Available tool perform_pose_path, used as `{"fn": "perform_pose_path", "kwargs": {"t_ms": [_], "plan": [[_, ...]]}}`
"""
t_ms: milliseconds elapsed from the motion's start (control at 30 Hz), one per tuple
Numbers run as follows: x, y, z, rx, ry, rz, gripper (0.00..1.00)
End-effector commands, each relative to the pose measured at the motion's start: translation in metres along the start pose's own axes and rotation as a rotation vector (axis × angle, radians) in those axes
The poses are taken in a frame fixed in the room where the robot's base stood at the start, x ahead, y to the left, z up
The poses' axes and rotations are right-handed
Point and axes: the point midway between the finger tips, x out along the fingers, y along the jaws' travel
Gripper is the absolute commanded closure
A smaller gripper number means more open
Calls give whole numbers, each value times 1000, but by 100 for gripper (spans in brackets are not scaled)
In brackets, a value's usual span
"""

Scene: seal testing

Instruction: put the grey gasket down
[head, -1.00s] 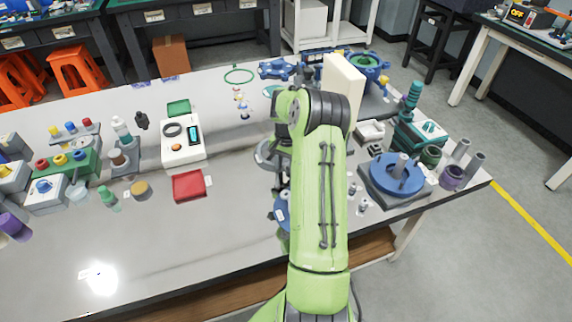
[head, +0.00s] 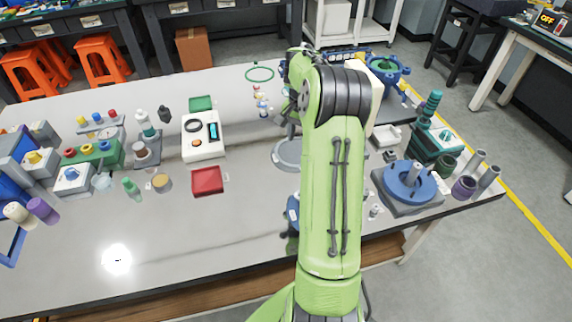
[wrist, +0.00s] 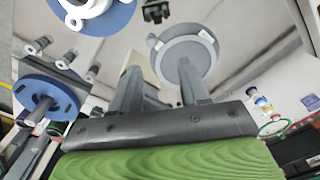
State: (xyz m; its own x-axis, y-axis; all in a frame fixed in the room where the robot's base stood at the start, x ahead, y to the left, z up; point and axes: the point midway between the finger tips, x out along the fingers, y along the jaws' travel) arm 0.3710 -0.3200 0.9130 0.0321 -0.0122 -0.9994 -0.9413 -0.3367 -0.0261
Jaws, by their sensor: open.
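My gripper (wrist: 160,74) is open in the wrist view, with nothing visible held between its two dark fingers. In the head view my green arm hides it. A round grey disc with small ears (wrist: 186,58) lies on the table beyond the fingertips, near the right finger. It also shows in the head view (head: 286,154), partly covered by my arm. A dark grey ring (head: 193,125) lies on a white instrument (head: 203,151) left of my arm. I cannot tell for certain which of these is the grey gasket.
A blue wheel-like part on a grey base (head: 409,183) stands right of my arm. A red tray (head: 207,181) and green tray (head: 201,103) lie to the left. A green ring (head: 259,74) lies at the back. The front left tabletop is mostly clear.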

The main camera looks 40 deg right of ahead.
Motion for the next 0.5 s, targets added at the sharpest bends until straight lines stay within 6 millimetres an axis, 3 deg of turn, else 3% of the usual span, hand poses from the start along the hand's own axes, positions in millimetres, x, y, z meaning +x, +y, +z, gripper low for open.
{"fn": "perform_pose_path", "kwargs": {"t_ms": [100, 233, 400, 500], "plan": [[-56, -28, 53, -204, 86, -1, 55], [-110, -37, 133, -456, 183, -16, 55], [-152, -10, 244, -782, 297, -89, 55], [-155, 21, 299, -959, 348, -163, 55]]}}
